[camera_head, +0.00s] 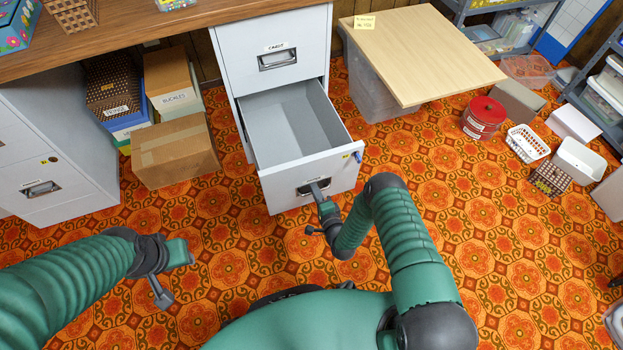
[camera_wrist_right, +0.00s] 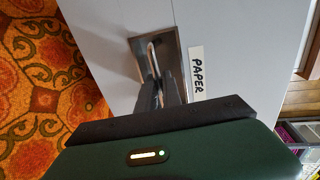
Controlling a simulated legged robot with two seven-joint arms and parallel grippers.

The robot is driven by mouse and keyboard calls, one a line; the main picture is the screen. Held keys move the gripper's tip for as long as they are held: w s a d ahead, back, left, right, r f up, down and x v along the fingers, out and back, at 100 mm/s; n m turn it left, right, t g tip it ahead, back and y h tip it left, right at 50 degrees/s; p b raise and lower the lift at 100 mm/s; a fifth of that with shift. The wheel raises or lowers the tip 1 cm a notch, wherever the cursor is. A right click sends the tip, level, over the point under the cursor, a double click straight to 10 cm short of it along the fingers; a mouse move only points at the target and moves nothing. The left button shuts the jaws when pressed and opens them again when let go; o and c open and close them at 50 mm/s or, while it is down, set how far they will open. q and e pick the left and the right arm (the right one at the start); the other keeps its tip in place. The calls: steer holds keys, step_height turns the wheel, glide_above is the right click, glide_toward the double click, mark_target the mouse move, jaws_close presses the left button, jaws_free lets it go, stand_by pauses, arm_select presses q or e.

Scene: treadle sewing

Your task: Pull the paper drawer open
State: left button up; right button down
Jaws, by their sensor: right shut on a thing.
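The paper drawer (camera_head: 283,188) is the lower drawer of a pale grey cabinet. It stands well out from the cabinet, and its grey inside looks empty in the head view. Its label, reading PAPER, shows in the right wrist view (camera_wrist_right: 197,74). My right gripper (camera_head: 318,190) is shut on the drawer's metal handle (camera_wrist_right: 152,52) at the front face. My left gripper (camera_head: 176,274) is open and empty above the carpet, left of the drawer and apart from it.
The upper drawer (camera_head: 275,58) is shut. A cardboard box (camera_head: 174,152) stands left of the open drawer. A wooden board (camera_head: 425,50) and red tin (camera_head: 483,117) are to the right. Carpet is clear in front.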

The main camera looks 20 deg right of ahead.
steer(key=shift+s+f+p, duration=0.2)
steer(key=shift+s+p, duration=0.1)
steer(key=shift+s, duration=1)
steer(key=c, duration=1.8)
jaws_free()
steer(key=shift+w, duration=0.1)
